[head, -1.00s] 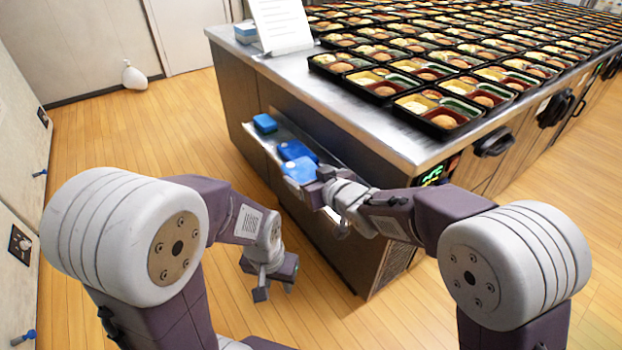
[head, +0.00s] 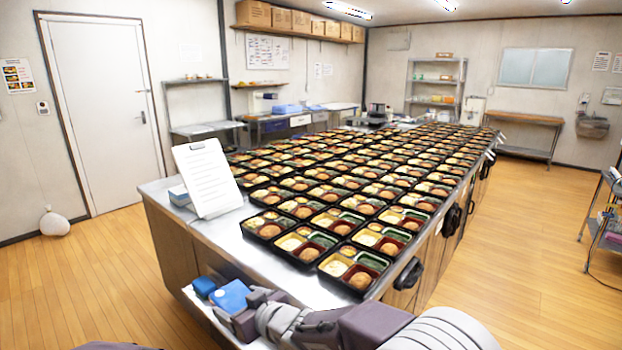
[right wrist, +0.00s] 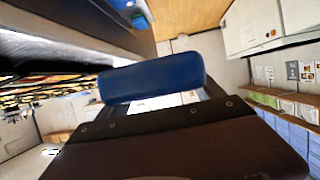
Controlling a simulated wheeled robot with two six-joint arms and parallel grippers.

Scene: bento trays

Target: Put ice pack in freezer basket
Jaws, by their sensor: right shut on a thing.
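A blue ice pack (head: 230,296) is in the jaws of my right gripper (head: 243,312), at the near left end of the steel counter. In the right wrist view the same ice pack (right wrist: 150,78) lies across between the two fingers. The freezer basket, a pulled-out drawer with a pale rim (head: 201,309), shows low in the head view, partly hidden by my right gripper and arm. Another blue pack (head: 204,286) shows at its far end. The height of the held pack over the basket is hard to tell. My left gripper is out of view.
The counter (head: 160,196) is covered with rows of filled bento trays (head: 352,268). A white sheet on a stand (head: 207,178) and a small blue box (head: 179,195) stand at its left end.

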